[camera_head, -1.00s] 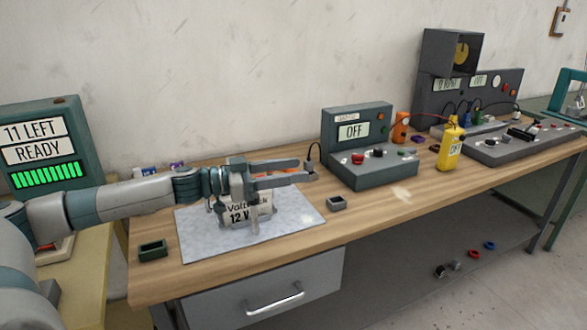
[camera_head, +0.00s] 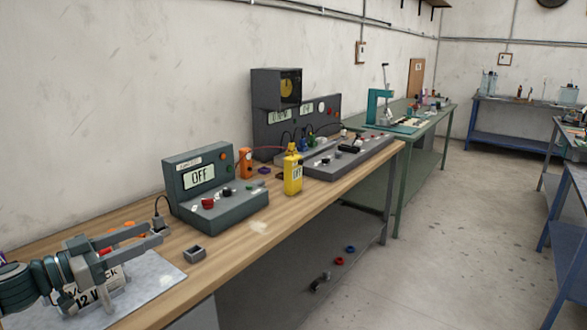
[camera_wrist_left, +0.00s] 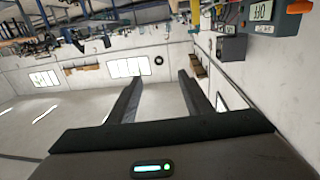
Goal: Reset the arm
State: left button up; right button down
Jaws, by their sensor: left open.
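My left arm reaches in from the lower left of the head view. Its gripper (camera_head: 150,238) is over the wooden bench, above a grey mat (camera_head: 150,290), with its fingers pointing right. A block labelled 12 V (camera_head: 92,298) shows partly behind the gripper and arm. In the left wrist view the two dark fingers (camera_wrist_left: 158,98) stand wide apart with nothing between them. My right gripper is in neither view.
On the wooden bench stand a grey-green box reading OFF (camera_head: 200,178), a small grey holder (camera_head: 195,254), a yellow bottle (camera_head: 293,172) and a larger dark console (camera_head: 300,120). A green table (camera_head: 430,125) stands beyond.

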pick_arm(q)
jog(key=s+d+f+n+y, duration=0.25)
jog(key=d+f+y, duration=0.2)
jog(key=f, duration=0.75)
jog(key=s+d+f+n+y, duration=0.2)
jog(key=s+d+f+y, duration=0.3)
jog(key=f, duration=0.6)
jog(key=s+d+f+n+g+y, duration=0.1)
jog(key=s+d+f+g, duration=0.15)
jog(key=s+f, duration=0.55)
jog(key=s+d+f+g, duration=0.1)
jog(key=s+f+g, duration=0.3)
jog(key=s, duration=0.9)
jog(key=s+d+f+n+g+y, duration=0.1)
jog(key=s+f+g, duration=0.4)
jog(key=s, duration=0.5)
jog(key=w+d+f+t+h, duration=0.1)
jog(key=d+f+t, duration=0.1)
jog(key=f, duration=1.5)
jog(key=w+d+f+t, duration=0.2)
jog(key=d+f, duration=0.1)
jog(key=f, duration=1.4)
jog(key=shift+w+d+f+m+t+h, duration=0.2)
jog(key=shift+d+f+m+t+h, duration=0.15)
jog(key=shift+f+m, duration=0.1)
